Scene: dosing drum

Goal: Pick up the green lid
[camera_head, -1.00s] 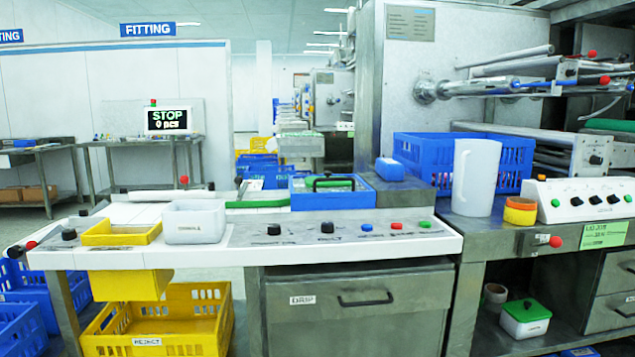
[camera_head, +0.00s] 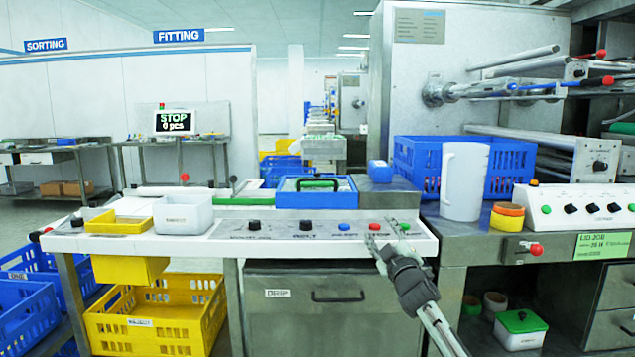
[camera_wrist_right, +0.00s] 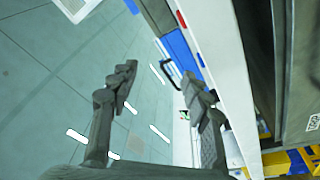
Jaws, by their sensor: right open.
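A green lid (camera_head: 521,320) with a small dark knob sits on a white box (camera_head: 519,338) on the low shelf at the right in the head view. My right gripper (camera_head: 385,234) is in front of the control panel, left of and above this box. Its fingers are apart and empty; they also show spread in the right wrist view (camera_wrist_right: 162,82). The lid cannot be made out in the wrist view. My left gripper is not in view.
A white counter edge (camera_head: 300,247) with buttons runs behind my right gripper. A blue tray (camera_head: 316,197) with a black handle stands on it. A white pitcher (camera_head: 463,180) and an orange-yellow roll (camera_head: 507,215) stand on the right bench above the shelf.

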